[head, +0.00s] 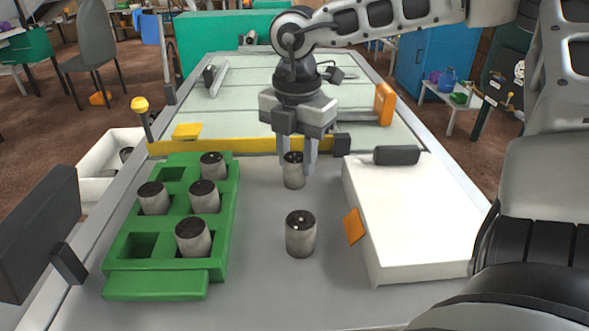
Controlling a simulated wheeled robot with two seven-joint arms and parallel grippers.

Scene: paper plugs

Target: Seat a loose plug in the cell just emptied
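A green tray (222,255) stands at the left of the table, with two columns of cells. Grey plugs with dark tops sit in the back right (212,167), middle left (153,199), middle right (204,198) and front right (193,239) cells. The back left cell (173,174) and front left cell (136,246) are empty. One loose plug (300,236) stands upright on the table, right of the tray. My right gripper (297,168) points down with its fingers either side of another upright plug (293,179); whether they grip it is unclear. My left gripper is not visible.
A white box (400,225) with a dark handle and orange tab stands at the right. A yellow strip (250,145) crosses behind the tray. A white bin (95,188) is beyond the left edge. A dark panel (38,238) stands at the left. The front table is clear.

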